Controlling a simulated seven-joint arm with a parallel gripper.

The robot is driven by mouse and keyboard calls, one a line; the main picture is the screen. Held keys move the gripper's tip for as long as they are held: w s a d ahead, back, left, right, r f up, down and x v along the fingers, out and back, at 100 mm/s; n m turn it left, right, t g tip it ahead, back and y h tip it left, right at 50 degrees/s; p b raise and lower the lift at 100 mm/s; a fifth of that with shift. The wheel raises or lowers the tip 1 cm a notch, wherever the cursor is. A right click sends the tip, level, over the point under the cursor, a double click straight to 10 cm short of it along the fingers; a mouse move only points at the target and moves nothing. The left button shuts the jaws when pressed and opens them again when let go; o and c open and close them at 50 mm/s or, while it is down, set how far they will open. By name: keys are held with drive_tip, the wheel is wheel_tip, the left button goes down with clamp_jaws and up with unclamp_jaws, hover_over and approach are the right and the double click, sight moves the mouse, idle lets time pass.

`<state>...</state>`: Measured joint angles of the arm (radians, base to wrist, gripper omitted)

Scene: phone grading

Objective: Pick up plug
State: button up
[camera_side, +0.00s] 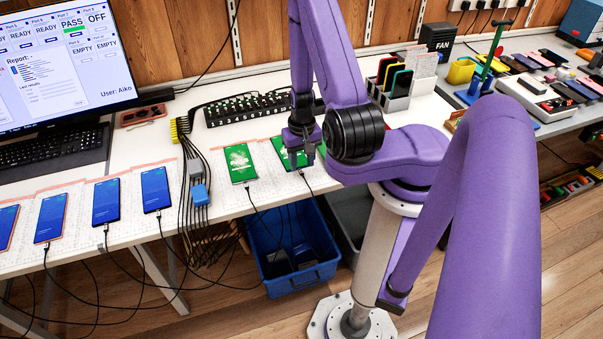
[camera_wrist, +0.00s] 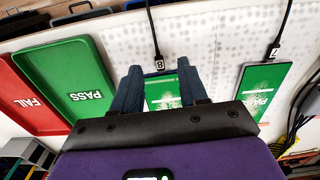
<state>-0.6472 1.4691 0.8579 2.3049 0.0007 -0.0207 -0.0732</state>
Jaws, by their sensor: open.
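A black plug labelled 8 (camera_wrist: 158,60) sits at the cable end of a green-screened phone (camera_wrist: 163,92) in the wrist view. My gripper (camera_wrist: 159,70) is open, its dark blue fingers on either side of that phone's plug end. I cannot tell how high the fingertips are above the phone. A second plug, labelled 7 (camera_wrist: 272,52), sits at the end of the neighbouring green phone (camera_wrist: 262,88). In the side view my gripper (camera_side: 303,157) points down over the right-hand green phone (camera_side: 281,151) and partly covers it; its plug is hard to make out.
A green PASS tray (camera_wrist: 85,105) and a red FAIL tray (camera_wrist: 22,108) lie left of the phones in the wrist view. Several blue-screened phones (camera_side: 106,202) with cables lie on the left. A blue bin (camera_side: 318,272) stands below the table edge.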

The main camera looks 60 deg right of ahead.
sight(303, 174)
drive_tip(key=shift+s+d+f, duration=0.1)
drive_tip(key=shift+f, duration=1.65)
drive_tip(key=shift+f, duration=0.2)
clamp_jaws()
